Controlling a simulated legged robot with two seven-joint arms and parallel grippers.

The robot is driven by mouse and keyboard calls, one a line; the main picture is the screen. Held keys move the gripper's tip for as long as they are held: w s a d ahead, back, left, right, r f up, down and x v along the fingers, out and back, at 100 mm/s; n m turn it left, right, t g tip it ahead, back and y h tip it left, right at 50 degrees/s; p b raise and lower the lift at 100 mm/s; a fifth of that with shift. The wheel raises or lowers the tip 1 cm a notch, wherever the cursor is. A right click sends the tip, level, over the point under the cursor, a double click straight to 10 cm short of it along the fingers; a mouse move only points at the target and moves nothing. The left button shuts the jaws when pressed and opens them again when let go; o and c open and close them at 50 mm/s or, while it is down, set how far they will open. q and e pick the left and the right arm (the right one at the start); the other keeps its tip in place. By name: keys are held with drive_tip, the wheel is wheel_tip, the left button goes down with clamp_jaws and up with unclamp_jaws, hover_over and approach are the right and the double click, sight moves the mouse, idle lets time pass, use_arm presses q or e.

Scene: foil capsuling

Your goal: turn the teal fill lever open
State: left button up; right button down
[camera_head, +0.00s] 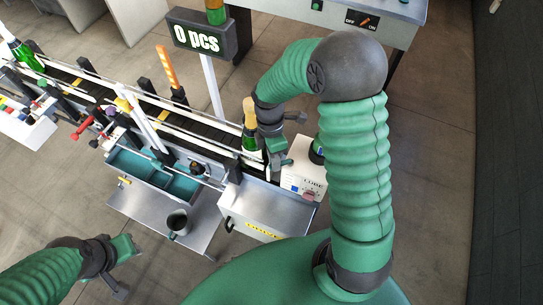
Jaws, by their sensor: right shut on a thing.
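My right gripper (279,158) points down beside the far right end of the conveyor, between a green bottle (250,138) and a white box. It is shut on a small teal part, seemingly the teal fill lever (287,162), of which only a sliver shows; the fingers and wrist hide the rest, so I cannot tell its angle. The bottle stands upright with a gold neck, close to my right wrist; I cannot tell whether they touch. My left gripper (128,247) is at the lower left over the floor, away from the line; its jaw gap is unclear.
The white box (303,180) with a dark knob stands right of the gripper. A metal box (268,208) is in front. A teal trough (148,170) and a grey cup (178,222) lie left. A sign (200,32) reads "0 pcs". Floor at the right is clear.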

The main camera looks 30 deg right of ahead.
drive_tip(key=shift+s+d+r+n+h+p, duration=0.1)
drive_tip(key=shift+s+n+h+p, duration=0.15)
drive_tip(key=shift+s+n+p, duration=0.7)
drive_tip(key=shift+s+d+r+n+h+p, duration=0.15)
drive_tip(key=shift+n+p, duration=0.25)
drive_tip(key=shift+n, duration=1.1)
drive_tip(key=shift+s+a+f+n+h+p, duration=0.1)
drive_tip(key=shift+s+n+h+p, duration=0.4)
drive_tip(key=shift+n, duration=0.75)
drive_tip(key=shift+w, duration=0.1)
drive_tip(key=c, duration=1.5)
unclamp_jaws()
drive_tip(key=shift+d, duration=0.1)
drive_tip(key=shift+o, duration=0.6)
drive_tip(key=shift+d+y, duration=0.2)
drive_tip(key=shift+y, duration=0.1)
